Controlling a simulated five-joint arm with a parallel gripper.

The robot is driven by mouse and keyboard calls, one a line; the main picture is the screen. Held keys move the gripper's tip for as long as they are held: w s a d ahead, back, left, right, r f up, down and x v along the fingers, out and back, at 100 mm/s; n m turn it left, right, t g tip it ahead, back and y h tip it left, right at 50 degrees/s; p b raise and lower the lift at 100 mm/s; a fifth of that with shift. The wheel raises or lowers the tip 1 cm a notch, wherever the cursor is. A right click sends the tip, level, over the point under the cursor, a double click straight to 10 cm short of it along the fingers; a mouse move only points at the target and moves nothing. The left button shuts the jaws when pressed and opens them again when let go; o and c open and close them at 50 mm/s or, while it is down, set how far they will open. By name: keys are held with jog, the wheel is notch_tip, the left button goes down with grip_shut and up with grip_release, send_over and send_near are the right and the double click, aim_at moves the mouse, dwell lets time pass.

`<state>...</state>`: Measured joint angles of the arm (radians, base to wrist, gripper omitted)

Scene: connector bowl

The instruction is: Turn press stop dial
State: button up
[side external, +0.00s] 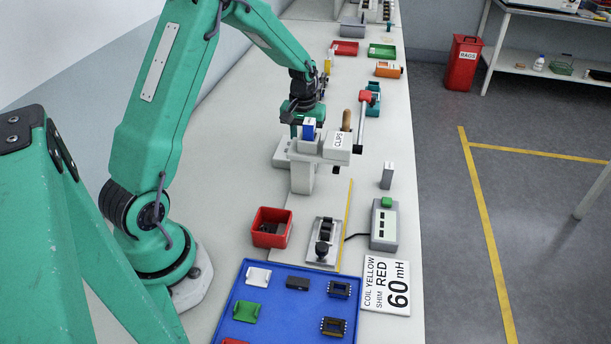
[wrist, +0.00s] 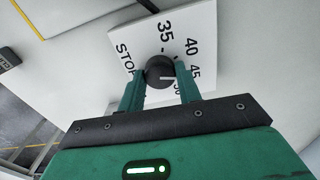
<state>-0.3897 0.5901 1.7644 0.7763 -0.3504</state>
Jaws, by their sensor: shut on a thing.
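The press stop dial shows in the wrist view as a round black knob (wrist: 158,68) on a white plate (wrist: 205,25) printed STOP, 35, 40, 45 and a partly hidden 50. A white pointer line on the knob points right, toward the partly hidden number. My gripper (wrist: 159,76) is shut on the knob, one green finger on each side. In the side view my gripper (side external: 304,108) is at the back of the grey press (side external: 303,176); the knob and its plate are hidden there.
The press has a red-tipped lever (side external: 361,118) and a CLIPS box (side external: 337,146). A red bin (side external: 256,238), a blue parts tray (side external: 267,331), a meter (side external: 384,237) and a card reading 60 mH (side external: 371,302) lie in front. Coloured bins stand farther back.

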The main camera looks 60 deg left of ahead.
jog(key=shift+s+a+m, duration=0.1)
jog(key=shift+m, duration=0.4)
jog(key=o, duration=1)
jog(key=shift+r, duration=3.85)
jog(key=shift+r, duration=0.15)
